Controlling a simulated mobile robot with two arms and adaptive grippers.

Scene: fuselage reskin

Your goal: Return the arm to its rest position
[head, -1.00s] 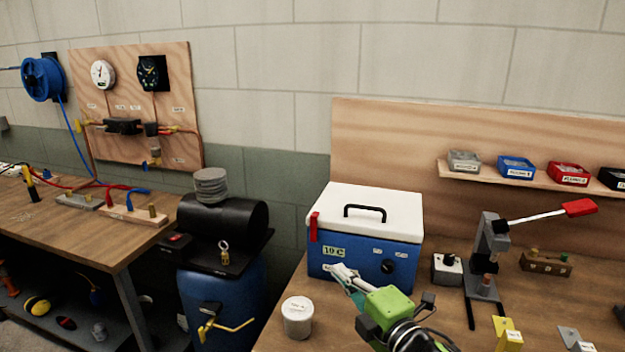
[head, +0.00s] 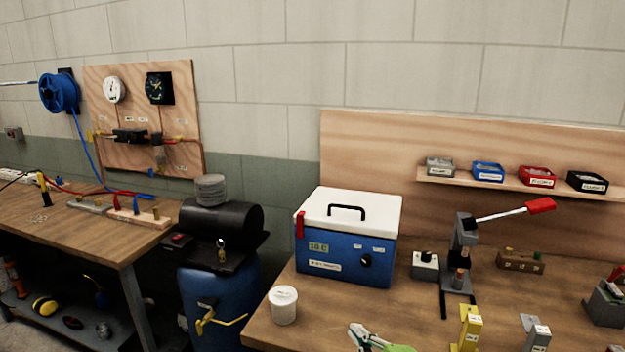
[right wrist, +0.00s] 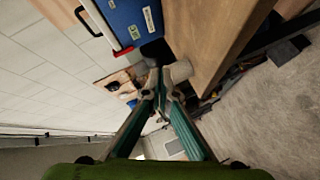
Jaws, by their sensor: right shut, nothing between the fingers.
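My right gripper (head: 362,338) shows only at the bottom edge of the head view, in front of the blue cooler box and low over the near edge of the bench. Most of its arm is cut off below. In the right wrist view the fingers (right wrist: 158,92) are shut with nothing between them. The cooler box (head: 345,262), with a white lid and black handle, stands on the bench (head: 265,328), apart from the gripper. My left gripper is not in view.
A white tub (head: 283,306) stands at the bench's left corner. A lever press (head: 462,255), a small switch box (head: 425,266) and a yellow bracket (head: 468,330) stand to the right. A blue drum (head: 225,300) is left of the bench.

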